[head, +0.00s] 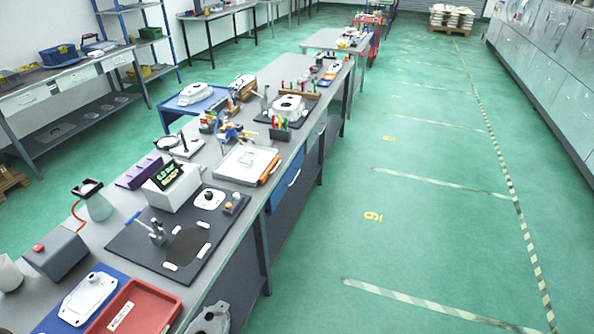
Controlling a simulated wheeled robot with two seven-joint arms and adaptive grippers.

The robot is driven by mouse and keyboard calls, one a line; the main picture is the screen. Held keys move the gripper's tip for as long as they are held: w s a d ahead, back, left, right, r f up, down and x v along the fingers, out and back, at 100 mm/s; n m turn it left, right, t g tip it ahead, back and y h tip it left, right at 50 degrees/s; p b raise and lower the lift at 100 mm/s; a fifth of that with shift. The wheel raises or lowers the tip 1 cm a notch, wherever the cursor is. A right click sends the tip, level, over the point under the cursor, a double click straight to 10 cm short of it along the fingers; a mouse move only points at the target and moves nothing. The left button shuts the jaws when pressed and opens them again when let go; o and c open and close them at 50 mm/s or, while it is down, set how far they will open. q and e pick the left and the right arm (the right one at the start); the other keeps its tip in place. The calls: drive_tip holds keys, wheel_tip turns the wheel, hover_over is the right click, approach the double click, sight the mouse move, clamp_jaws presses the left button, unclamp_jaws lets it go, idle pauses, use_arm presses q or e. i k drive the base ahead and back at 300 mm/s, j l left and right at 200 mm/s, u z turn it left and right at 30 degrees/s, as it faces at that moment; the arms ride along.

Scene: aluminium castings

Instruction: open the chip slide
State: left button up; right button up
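Neither of my grippers is in the head view. Nothing in view is clearly marked as the chip slide, and I cannot tell for sure which part it is. A blue drawer front (286,188) sits under the long workbench (232,215), on the side facing the green floor. It looks shut, but it is small and seen at a steep angle.
The bench carries a dark mat (140,244), a display box (172,187), a red tray (137,308), a white flat case (246,164) and castings. The aisle floor (400,230) to the right is clear. Grey cabinets (550,70) line the far right.

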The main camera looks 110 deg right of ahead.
sight(269, 171)
drive_tip(key=z, duration=2.15)
drive_tip(key=j+z, duration=0.2)
drive_tip(key=z, duration=0.2)
drive_tip(key=j+z, duration=0.2)
drive_tip(key=z, duration=0.15)
drive_tip(key=j+z, duration=0.2)
drive_tip(key=z, duration=0.2)
drive_tip(key=j+z, duration=0.15)
drive_tip(key=z, duration=0.25)
